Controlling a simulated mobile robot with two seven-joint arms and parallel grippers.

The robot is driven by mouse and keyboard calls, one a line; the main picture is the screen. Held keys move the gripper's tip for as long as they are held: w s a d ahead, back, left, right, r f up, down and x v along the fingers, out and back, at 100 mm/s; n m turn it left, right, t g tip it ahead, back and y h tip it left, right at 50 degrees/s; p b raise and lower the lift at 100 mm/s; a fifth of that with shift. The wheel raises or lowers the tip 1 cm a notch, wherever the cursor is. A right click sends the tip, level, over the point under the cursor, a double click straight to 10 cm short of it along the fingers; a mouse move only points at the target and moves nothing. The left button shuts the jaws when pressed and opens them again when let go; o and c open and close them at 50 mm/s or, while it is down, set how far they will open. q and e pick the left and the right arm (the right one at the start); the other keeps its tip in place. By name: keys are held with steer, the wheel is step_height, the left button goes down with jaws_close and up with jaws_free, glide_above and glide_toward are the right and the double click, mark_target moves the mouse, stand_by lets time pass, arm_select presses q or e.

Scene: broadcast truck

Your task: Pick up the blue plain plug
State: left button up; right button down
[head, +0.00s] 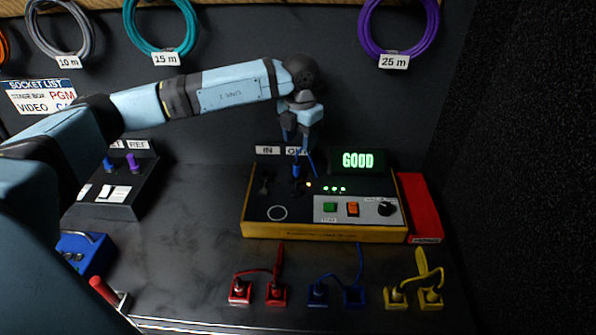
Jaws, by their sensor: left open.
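My left gripper (296,142) points down above the back of a yellow-edged tester box (325,233), and its jaws are open. A blue plug (296,171) with a blue cable stands upright in the tester just below the fingertips. Whether the fingers touch it I cannot tell. Which blue plug is the plain one I cannot make out. My right gripper is not in view.
The tester's display (358,160) reads GOOD in green. A red box (424,208) stands on its right. Red plugs (276,293) and yellow plugs (431,297) line the front. A dark panel (105,193) with blue and purple plugs stands at left. Coiled cables hang behind.

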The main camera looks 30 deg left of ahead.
mark_target(297, 160)
arm_select(q)
step_height(297, 160, down, 3)
steer(key=f, duration=0.2)
steer(key=s+f, duration=0.1)
steer(key=f, duration=0.1)
steer(key=shift+a+f, duration=0.1)
steer(key=shift+f, duration=0.15)
steer(key=shift+w+f, duration=0.1)
steer(key=shift+f, duration=0.25)
steer(key=c, duration=0.9)
